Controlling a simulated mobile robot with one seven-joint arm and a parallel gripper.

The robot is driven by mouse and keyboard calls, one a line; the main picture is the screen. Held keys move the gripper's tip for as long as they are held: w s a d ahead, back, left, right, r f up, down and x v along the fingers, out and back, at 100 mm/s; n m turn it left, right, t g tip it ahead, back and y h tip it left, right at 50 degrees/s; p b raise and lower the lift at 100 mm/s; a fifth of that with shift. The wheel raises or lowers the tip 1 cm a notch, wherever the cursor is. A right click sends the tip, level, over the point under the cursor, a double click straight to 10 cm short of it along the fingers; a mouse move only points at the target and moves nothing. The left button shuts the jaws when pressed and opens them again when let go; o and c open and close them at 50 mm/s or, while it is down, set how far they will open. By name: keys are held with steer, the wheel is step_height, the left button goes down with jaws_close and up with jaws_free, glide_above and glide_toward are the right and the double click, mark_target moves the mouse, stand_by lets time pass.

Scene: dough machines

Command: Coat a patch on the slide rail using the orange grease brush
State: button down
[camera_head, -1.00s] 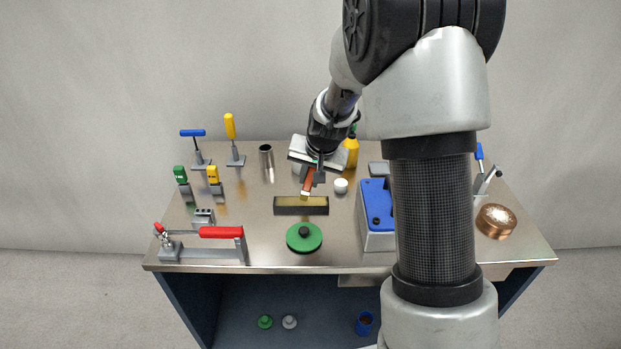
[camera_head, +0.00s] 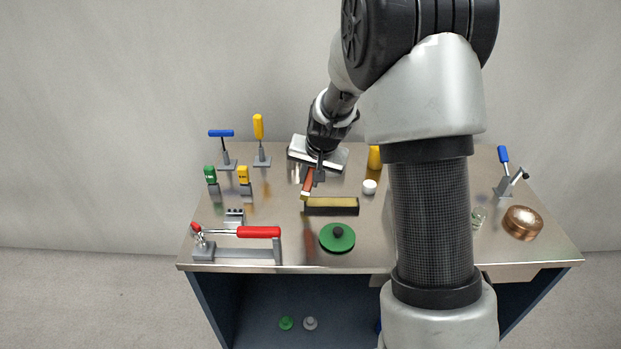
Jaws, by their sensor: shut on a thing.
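My gripper (camera_head: 316,178) is shut on the orange grease brush (camera_head: 308,182), which points down and slightly left with a pale tip. The brush tip is near the back left end of a long dark block with a dull yellow top (camera_head: 331,205), which may be the slide rail. I cannot tell whether the tip touches the block or hangs above it. The block lies level on the steel table (camera_head: 290,222). The jaws are partly hidden by my wrist.
A red-handled clamp (camera_head: 240,240) is front left. A white cup (camera_head: 369,187) and yellow bottle (camera_head: 375,158) stand right of my gripper. A copper container (camera_head: 523,222) is far right. My arm hides the middle right.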

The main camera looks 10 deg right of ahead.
steer(key=r, duration=0.1)
steer(key=r+p, duration=0.1)
steer(key=r, duration=0.1)
steer(key=shift+d, duration=0.3)
steer(key=shift+r+p, duration=1.4)
steer(key=shift+r, duration=1)
